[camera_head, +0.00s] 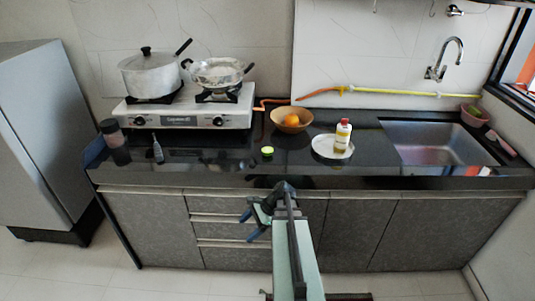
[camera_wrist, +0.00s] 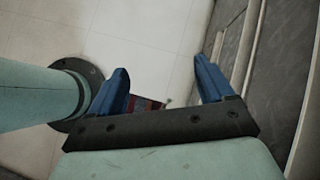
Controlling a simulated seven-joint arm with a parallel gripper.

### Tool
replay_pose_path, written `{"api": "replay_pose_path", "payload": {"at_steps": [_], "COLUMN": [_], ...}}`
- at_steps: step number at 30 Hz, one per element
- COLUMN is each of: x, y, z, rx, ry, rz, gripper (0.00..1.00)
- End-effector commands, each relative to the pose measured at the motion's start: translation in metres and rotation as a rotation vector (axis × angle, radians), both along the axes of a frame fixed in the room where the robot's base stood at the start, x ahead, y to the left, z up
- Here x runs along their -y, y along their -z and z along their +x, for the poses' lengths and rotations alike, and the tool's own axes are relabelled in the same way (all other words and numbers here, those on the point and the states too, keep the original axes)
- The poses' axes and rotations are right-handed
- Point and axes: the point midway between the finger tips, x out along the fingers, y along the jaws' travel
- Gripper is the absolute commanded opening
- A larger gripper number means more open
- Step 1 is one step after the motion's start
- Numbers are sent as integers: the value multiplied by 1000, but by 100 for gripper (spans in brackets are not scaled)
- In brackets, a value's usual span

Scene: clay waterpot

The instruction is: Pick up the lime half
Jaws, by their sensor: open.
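The lime half (camera_head: 267,151) is a small bright green piece lying on the black counter (camera_head: 215,170) near its front edge, left of the white plate. My gripper (camera_head: 247,226) hangs in front of the cabinet drawers, below the counter top and apart from the lime half. In the wrist view, the two blue fingers of my gripper (camera_wrist: 160,85) are spread apart with nothing between them. The lime half does not show in the wrist view, which looks down at the floor and the cabinet fronts.
A wooden bowl with an orange (camera_head: 291,120) stands behind the lime half. A bottle (camera_head: 343,136) stands on the white plate (camera_head: 325,153) to the right. A stove (camera_head: 190,110) with pans, a dark jar (camera_head: 112,133) and a small bottle (camera_head: 158,150) are left. The sink (camera_head: 432,150) is right.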

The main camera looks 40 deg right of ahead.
Motion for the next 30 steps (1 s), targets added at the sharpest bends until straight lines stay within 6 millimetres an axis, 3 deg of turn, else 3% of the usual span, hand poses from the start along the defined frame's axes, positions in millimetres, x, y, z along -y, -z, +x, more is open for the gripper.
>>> {"api": "replay_pose_path", "payload": {"at_steps": [1, 6, 12, 21, 30], "x": [22, 81, 128, 167, 250], "y": [-17, -73, -123, -167, -194], "z": [2, -1, -12, -28, 9], "rx": [12, 42, 73, 101, 215], "ry": [63, 258, 406, 521, 761], "rz": [18, 98, 174, 238, 340], "gripper": [81, 81, 81, 81, 81]}}
